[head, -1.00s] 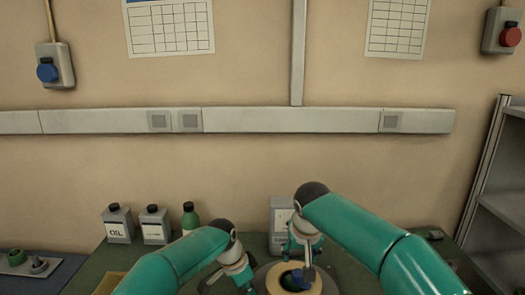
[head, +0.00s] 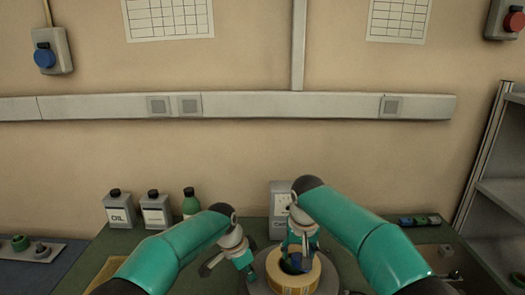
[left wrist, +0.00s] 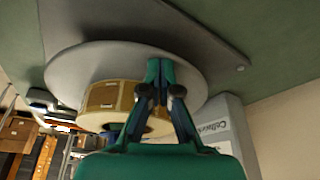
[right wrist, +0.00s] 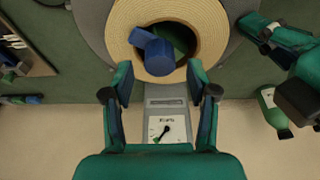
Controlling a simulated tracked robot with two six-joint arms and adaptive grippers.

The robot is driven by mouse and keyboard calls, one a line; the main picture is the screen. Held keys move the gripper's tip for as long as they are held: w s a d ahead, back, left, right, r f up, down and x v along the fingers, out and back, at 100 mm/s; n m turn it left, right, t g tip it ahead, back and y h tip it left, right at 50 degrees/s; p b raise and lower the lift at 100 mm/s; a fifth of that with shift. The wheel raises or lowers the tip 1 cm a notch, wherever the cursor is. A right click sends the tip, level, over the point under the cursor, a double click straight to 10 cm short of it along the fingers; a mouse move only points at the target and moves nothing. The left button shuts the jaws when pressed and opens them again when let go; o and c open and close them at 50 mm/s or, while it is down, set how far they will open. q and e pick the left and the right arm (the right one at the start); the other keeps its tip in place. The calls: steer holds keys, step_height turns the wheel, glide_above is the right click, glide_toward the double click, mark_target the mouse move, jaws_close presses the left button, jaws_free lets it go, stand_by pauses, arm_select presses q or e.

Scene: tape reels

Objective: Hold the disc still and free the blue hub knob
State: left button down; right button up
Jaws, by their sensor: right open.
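The tan tape roll (right wrist: 205,30) lies on a round grey disc (left wrist: 70,72). The blue hub knob (right wrist: 155,55), with a stubby arm, sits in the roll's centre over a green part.
A grey box with a dial (right wrist: 166,128) stands close behind the disc. Two grey cans (head: 119,210) and a green bottle (head: 190,203) stand at the back left. Small coloured parts (head: 420,220) lie at the back right. Shelving (head: 500,190) stands on the right.

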steer(key=shift+f, duration=0.35)
steer(key=m, duration=0.3)
steer(key=m+h, duration=0.1)
steer(key=m, duration=0.2)
steer(key=shift+m+h, duration=0.3)
steer(key=m+g, duration=0.1)
steer(key=m, duration=0.2)
steer(key=shift+a+h, duration=0.1)
steer(key=shift+h, duration=0.2)
steer(key=m, duration=0.4)
steer(key=shift+g, duration=0.4)
steer(key=shift+f, duration=0.4)
steer(key=shift+r, duration=0.1)
